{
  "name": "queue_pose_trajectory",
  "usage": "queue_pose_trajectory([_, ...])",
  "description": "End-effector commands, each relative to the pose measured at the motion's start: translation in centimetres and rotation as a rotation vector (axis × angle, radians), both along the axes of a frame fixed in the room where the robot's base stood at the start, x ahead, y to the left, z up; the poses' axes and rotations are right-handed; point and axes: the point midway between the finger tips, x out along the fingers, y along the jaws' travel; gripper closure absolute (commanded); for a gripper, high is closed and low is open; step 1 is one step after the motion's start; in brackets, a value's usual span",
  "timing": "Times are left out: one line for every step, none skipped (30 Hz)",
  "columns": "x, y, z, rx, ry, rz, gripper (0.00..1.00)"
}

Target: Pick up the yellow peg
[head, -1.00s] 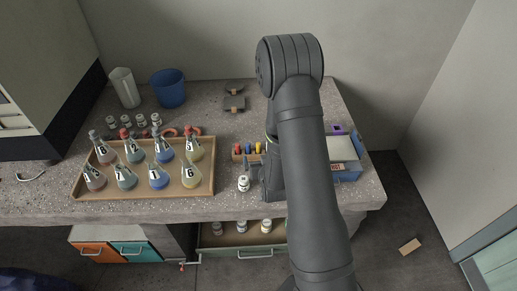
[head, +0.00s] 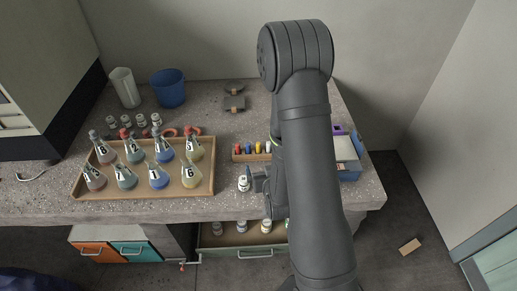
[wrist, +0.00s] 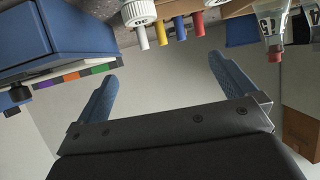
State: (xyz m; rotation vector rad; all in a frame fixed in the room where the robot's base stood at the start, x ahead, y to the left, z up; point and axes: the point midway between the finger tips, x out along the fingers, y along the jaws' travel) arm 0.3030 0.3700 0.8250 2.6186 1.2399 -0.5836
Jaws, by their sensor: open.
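The yellow peg (head: 258,148) stands upright in a small wooden rack (head: 240,158), in a row with red, blue and white pegs. In the wrist view the yellow peg (wrist: 161,33) shows near the top, between the white peg (wrist: 142,38) and the blue peg (wrist: 180,28). My gripper (wrist: 165,76) is open, with two blue-padded fingers apart and nothing between them. In the head view my gripper (head: 259,184) is at the bench's front side, nearer than the rack and apart from the yellow peg. My arm hides part of it.
A white-capped bottle (head: 243,184) stands close beside my gripper. A wooden tray (head: 207,182) of several numbered flasks lies to the left. A blue box (head: 350,173) is right of my arm. An open drawer (head: 230,240) with bottles is below the bench edge.

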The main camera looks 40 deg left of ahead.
Motion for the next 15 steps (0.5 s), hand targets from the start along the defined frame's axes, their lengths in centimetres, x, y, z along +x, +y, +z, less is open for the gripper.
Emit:
queue_pose_trajectory([-0.4, -0.5, 0.3, -0.001, 0.001, 0.000, 0.00])
queue_pose_trajectory([-0.6, -0.7, 0.5, 0.000, 0.000, 0.000, 0.00])
queue_pose_trajectory([-0.9, -1.0, 0.6, -0.001, 0.001, 0.000, 0.00])
queue_pose_trajectory([-1.0, -1.2, 0.7, 0.000, 0.000, 0.000, 0.00])
queue_pose_trajectory([-1.1, -1.3, 0.8, 0.000, 0.000, 0.000, 0.00])
queue_pose_trajectory([-1.2, -1.4, 0.9, 0.000, 0.000, 0.000, 0.00])
queue_pose_trajectory([-1.2, -1.5, 0.9, 0.000, 0.000, 0.000, 0.00])
queue_pose_trajectory([-1.3, -1.5, 0.9, 0.000, 0.000, 0.000, 0.00])
queue_pose_trajectory([-1.3, -1.5, 0.9, 0.000, 0.000, 0.000, 0.00])
queue_pose_trajectory([-1.3, -1.6, 0.9, 0.000, 0.000, 0.000, 0.00])
queue_pose_trajectory([-1.3, -1.6, 0.9, 0.000, 0.000, 0.000, 0.00])
queue_pose_trajectory([-1.3, -1.5, 0.9, 0.000, 0.000, 0.000, 0.00])
queue_pose_trajectory([-1.3, -1.5, 0.9, 0.000, 0.000, 0.000, 0.00])
queue_pose_trajectory([-1.3, -1.5, 0.9, 0.000, 0.000, 0.000, 0.00])
queue_pose_trajectory([-1.3, -1.5, 0.9, 0.000, 0.000, 0.000, 0.06])
